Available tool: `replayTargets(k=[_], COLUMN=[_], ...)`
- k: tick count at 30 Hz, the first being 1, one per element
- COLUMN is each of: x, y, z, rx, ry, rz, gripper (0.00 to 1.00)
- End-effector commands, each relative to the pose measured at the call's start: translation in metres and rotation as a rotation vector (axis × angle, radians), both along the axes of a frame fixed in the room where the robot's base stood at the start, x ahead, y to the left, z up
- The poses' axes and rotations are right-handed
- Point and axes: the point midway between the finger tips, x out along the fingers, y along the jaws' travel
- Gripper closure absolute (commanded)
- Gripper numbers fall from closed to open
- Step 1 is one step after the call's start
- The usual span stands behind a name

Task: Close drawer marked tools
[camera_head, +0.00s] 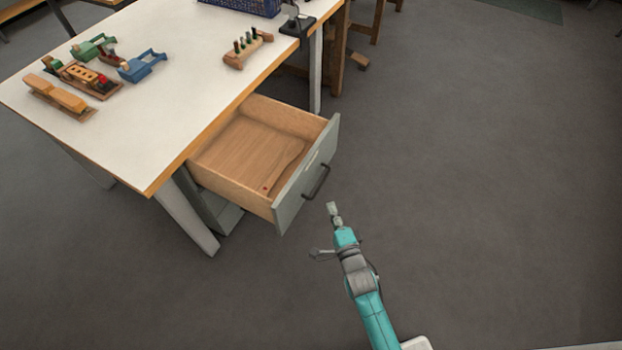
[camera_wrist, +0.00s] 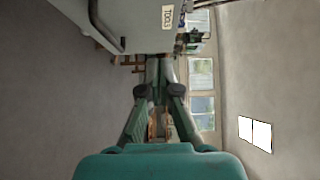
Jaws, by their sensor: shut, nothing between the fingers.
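The drawer (camera_head: 228,184) stands pulled out from under the workbench, with a wooden inside and a grey front (camera_head: 290,205). Its dark bar handle (camera_head: 317,183) is on the outer face, and it also shows in the wrist view (camera_wrist: 104,32). In the wrist view a label reading TOOLS (camera_wrist: 167,16) is on the grey front. My gripper (camera_head: 333,209) is shut and empty, in front of the drawer and a little to the right of the handle, apparently apart from it. It also shows in the wrist view (camera_wrist: 160,68), below the label.
A bench leg (camera_head: 190,215) stands left of the drawer. The grey floor (camera_head: 480,170) to the right is clear.

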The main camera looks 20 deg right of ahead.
Motion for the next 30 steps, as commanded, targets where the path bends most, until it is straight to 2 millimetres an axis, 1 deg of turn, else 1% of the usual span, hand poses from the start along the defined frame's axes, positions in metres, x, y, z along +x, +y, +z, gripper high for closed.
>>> replayTargets(k=[5, 18, 30], x=[0.021, 0.098, 0.119], y=[0.0, 0.0, 0.023], z=[0.001, 0.001, 0.001], rx=[0.0, -0.001, 0.0], ry=[-0.003, -0.002, -0.001], rz=[0.0, 0.0, 0.002], gripper=[1.0, 1.0, 1.0])
